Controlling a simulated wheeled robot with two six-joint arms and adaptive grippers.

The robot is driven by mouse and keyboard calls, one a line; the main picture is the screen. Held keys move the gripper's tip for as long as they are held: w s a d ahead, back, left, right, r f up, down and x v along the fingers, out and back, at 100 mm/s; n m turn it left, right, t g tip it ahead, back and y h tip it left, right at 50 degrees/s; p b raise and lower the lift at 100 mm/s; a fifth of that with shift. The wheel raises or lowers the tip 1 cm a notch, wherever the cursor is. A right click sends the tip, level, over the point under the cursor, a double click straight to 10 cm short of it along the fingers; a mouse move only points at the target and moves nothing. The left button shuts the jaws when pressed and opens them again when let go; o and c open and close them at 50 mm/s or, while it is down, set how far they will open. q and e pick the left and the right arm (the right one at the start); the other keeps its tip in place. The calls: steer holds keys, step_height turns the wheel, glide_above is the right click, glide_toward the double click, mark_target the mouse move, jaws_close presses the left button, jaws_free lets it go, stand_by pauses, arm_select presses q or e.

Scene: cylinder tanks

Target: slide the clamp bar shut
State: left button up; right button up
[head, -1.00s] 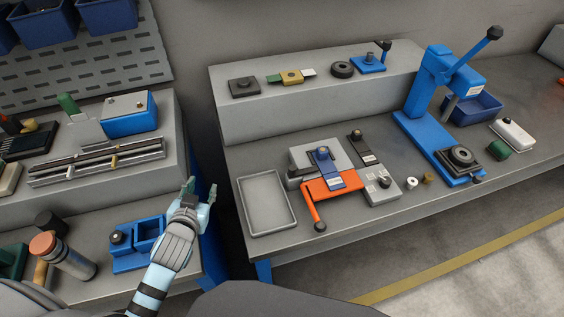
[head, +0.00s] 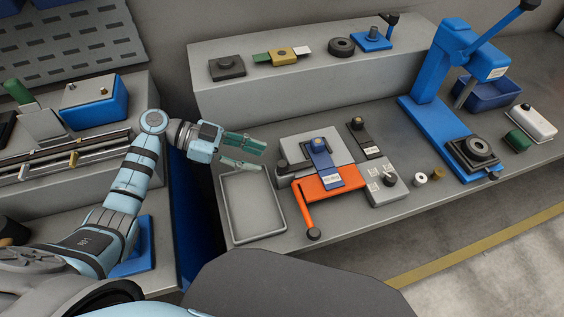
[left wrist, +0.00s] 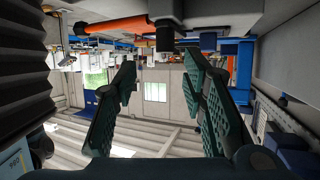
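The clamp fixture stands on the right-hand bench, with a grey block (head: 308,149), an orange plate with a handle (head: 312,187) and a blue bar with a knob (head: 323,162) lying across them. A dark bar with a brass knob (head: 363,140) lies just right of it. I cannot tell for certain which bar is the clamp bar. My left gripper (head: 262,157) is open and empty, left of the fixture above the tray's far end, apart from the fixture. Its spread fingers also show in the left wrist view (left wrist: 160,62). My right gripper is not in view.
An empty grey tray (head: 232,208) lies left of the fixture. A grey switch box (head: 383,189) sits right of it. A blue press (head: 437,127) stands farther right. A raised shelf (head: 215,95) with small parts runs behind.

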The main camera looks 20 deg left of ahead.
mark_target(282, 163)
arm_select(q)
steer(key=x, duration=0.4)
steer(key=w+x, duration=0.1)
steer(key=x, duration=0.2)
steer(key=shift+f, duration=0.2)
steer(key=shift+s+d, duration=0.1)
steer(key=shift+d, duration=0.15)
steer(key=shift+s+d, duration=0.1)
steer(key=shift+d, duration=0.05)
steer(key=shift+f, duration=0.2)
jaws_close()
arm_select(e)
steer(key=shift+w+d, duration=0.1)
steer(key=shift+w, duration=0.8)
